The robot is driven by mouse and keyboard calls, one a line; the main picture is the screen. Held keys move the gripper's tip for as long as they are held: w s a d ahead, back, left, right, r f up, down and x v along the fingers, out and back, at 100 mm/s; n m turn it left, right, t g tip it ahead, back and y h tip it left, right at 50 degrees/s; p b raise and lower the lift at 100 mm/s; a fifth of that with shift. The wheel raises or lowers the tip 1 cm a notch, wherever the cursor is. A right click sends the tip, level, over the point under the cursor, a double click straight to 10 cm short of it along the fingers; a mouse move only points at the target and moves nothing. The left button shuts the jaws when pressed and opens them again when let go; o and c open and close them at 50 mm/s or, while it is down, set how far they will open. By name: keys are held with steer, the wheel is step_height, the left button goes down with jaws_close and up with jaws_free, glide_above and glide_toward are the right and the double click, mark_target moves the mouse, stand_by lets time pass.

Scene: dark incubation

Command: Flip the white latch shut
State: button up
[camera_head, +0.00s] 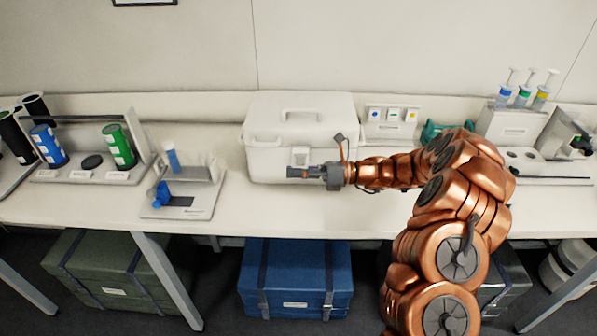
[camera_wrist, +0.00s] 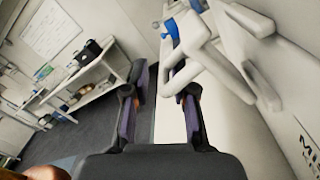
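The white box (camera_head: 270,155) stands on the bench with its lid down and a handle on top. The white latch (camera_head: 300,154) is on its front face, near the lid seam. In the wrist view a white frame-like latch piece (camera_wrist: 203,57) juts out from the box wall (camera_wrist: 262,125). My gripper (camera_head: 292,172) is in front of the box, just below the latch, pointing left. In the wrist view its fingers (camera_wrist: 158,85) are apart with nothing between them. The right finger's tip is close to the latch piece; I cannot tell whether they touch.
A small stand (camera_head: 185,212) with blue parts is left of the box. A rack with a green bottle (camera_head: 119,147) and a blue bottle (camera_head: 49,146) is farther left. A button panel (camera_head: 391,114) and a syringe holder (camera_head: 512,124) are to the right. The bench front (camera_head: 260,215) is clear.

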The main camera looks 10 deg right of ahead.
steer(key=shift+o, duration=0.8)
steer(key=shift+w+d+f, duration=0.1)
steer(key=shift+d, duration=0.1)
steer(key=d, duration=0.4)
steer(key=s+d, duration=0.1)
steer(key=d, duration=0.6)
steer(key=shift+s+d+f, duration=0.1)
steer(key=shift+s+d, duration=0.2)
steer(key=shift+d, duration=0.1)
